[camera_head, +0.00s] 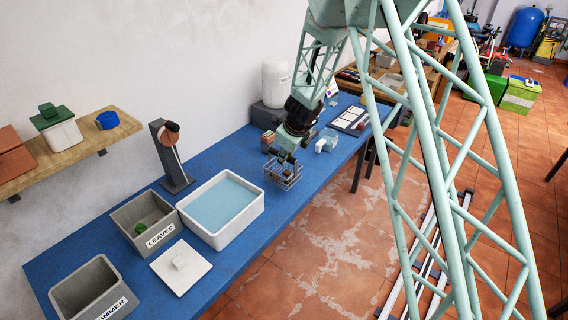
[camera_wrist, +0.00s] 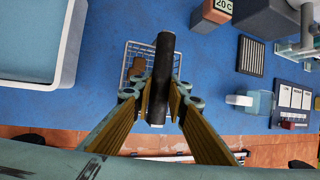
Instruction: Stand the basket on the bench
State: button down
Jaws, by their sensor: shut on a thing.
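The basket (camera_head: 291,182) is a small wire one on or just above the blue bench (camera_head: 238,153), near the bench's front edge. I cannot tell whether its base touches the bench. In the wrist view the basket's wire mesh (camera_wrist: 132,54) shows behind a thick dark handle bar (camera_wrist: 163,70), with something brownish inside. My gripper (camera_head: 283,158) points down over the basket, and its fingers (camera_wrist: 158,98) are shut on the handle. The bar and fingers hide part of the basket.
A white basin of water (camera_head: 257,209) stands left of the basket. A brown-topped block (camera_head: 268,138), a clear jug (camera_head: 326,141) and a tray with cards (camera_head: 350,119) are behind and right. Bare bench lies left of the basket, towards the wall.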

jog(key=shift+w+a, duration=0.1)
jog(key=shift+w, duration=0.05)
jog(key=shift+w+a+p, duration=0.1)
jog(key=shift+p, duration=0.35)
jog(key=shift+w+f+b, duration=0.1)
jog(key=shift+f+b, duration=0.2)
jog(key=shift+f, duration=0.05)
jog(key=shift+f+b, duration=1.3)
jog(key=shift+f, duration=0.15)
jog(key=shift+f, duration=0.1)
jog(key=c, duration=2.5)
grip_release()
jog(key=shift+c, duration=0.2)
